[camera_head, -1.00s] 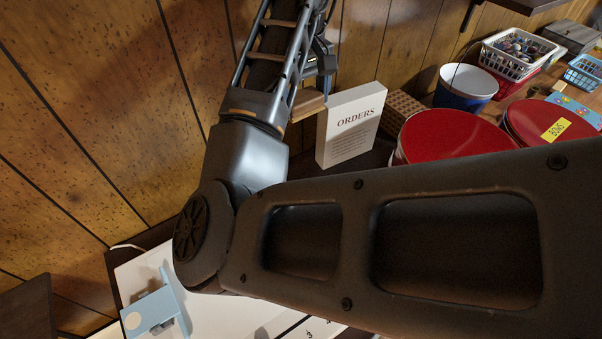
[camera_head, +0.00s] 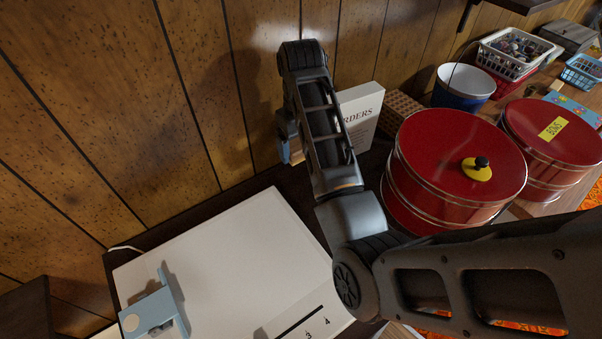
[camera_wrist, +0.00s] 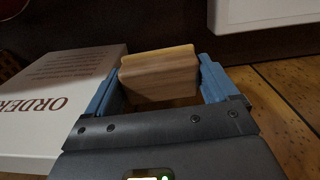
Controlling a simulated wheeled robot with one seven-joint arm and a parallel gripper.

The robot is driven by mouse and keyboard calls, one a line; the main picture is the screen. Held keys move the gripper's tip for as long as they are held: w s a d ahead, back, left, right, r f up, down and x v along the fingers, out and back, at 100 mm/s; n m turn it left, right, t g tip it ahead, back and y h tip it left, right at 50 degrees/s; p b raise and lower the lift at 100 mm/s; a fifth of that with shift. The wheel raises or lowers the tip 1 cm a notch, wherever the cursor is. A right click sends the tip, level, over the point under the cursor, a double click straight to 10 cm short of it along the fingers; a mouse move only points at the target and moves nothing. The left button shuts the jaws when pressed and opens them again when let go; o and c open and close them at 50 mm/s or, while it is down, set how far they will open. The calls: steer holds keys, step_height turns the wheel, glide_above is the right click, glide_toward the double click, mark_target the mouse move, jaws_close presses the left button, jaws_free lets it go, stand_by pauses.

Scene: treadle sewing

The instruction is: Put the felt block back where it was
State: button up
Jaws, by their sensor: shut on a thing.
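The block (camera_wrist: 158,72) is a tan, wood-grained piece held between the blue fingers of my gripper (camera_wrist: 160,80) in the wrist view. I cannot make out felt on it. In the head view my gripper (camera_head: 290,145) is beside the wood-panelled wall, left of the white ORDERS block (camera_head: 362,112). Only a small part of the held block (camera_head: 298,157) shows there. The gripper is shut on the block and appears to hold it above the dark surface; the exact gap cannot be told.
A white machine bed (camera_head: 225,262) with a light blue fitting (camera_head: 155,312) lies at lower left. Red tins (camera_head: 460,165) (camera_head: 555,135), a perforated brown block (camera_head: 402,108) and a blue tub (camera_head: 463,88) stand to the right. The wall (camera_head: 130,120) is close behind my gripper.

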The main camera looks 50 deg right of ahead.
mark_target(301, 182)
steer(key=shift+s+a+f, duration=0.1)
steer(key=shift+s+f, duration=0.05)
steer(key=shift+f, duration=0.45)
steer(key=shift+s+a+f, duration=0.1)
steer(key=shift+f, duration=0.5)
steer(key=shift+w+f, duration=0.1)
steer(key=shift+f, duration=3.9)
steer(key=shift+f, duration=0.15)
steer(key=o, duration=0.7)
